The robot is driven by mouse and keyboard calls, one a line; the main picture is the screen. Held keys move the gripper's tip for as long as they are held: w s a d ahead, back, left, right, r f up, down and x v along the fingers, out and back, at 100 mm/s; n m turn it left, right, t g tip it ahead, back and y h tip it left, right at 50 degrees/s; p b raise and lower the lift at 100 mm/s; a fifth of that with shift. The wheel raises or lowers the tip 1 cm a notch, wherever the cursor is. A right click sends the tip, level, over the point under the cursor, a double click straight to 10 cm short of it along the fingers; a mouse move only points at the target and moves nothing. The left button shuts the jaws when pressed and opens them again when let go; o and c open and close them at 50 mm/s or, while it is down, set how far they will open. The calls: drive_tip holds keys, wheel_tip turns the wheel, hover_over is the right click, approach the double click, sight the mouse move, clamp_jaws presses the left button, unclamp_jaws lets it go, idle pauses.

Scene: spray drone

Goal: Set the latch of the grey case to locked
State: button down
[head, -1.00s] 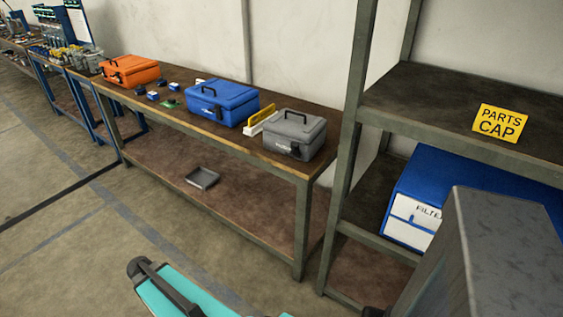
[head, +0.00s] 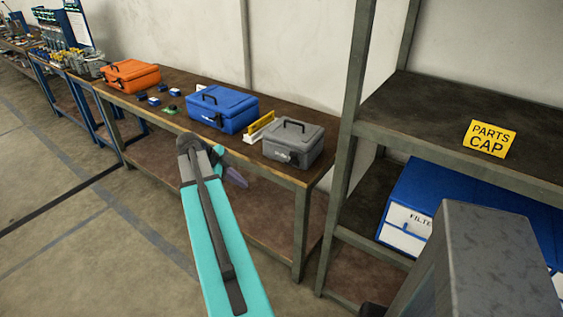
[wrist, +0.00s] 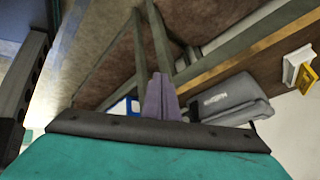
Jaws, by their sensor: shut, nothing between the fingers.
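The grey case (head: 294,142) stands closed on the near right end of the workbench, its black handle raised on the lid. It also shows in the wrist view (wrist: 228,100), turned on its side by the camera's tilt. Small dark fittings show on its front, but the latch's setting is too small to tell. My gripper (head: 236,178) is in front of the bench's front edge, left of and below the case, apart from it. In the wrist view its purple fingers (wrist: 162,97) are together and empty.
A blue case (head: 222,110) and an orange case (head: 130,75) stand further left on the workbench (head: 312,176). A yellow and white holder (head: 260,127) sits close beside the grey case. A metal shelf rack (head: 348,150) rises just right of the bench. Open floor lies in front.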

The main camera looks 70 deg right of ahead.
drive_tip(key=s+d+r+m, duration=0.4)
drive_tip(key=s+d+r, duration=0.1)
drive_tip(key=r, duration=0.3)
drive_tip(key=shift+s+g+p, duration=0.15)
drive_tip(key=shift+g+p, duration=0.2)
drive_tip(key=shift+g, duration=0.05)
drive_tip(key=s+d+f+p, duration=0.5)
drive_tip(key=d+f, duration=0.2)
drive_tip(key=d, duration=0.1)
drive_tip(key=shift+s, duration=0.25)
drive_tip(key=shift+w+r, duration=0.1)
idle(0.5)
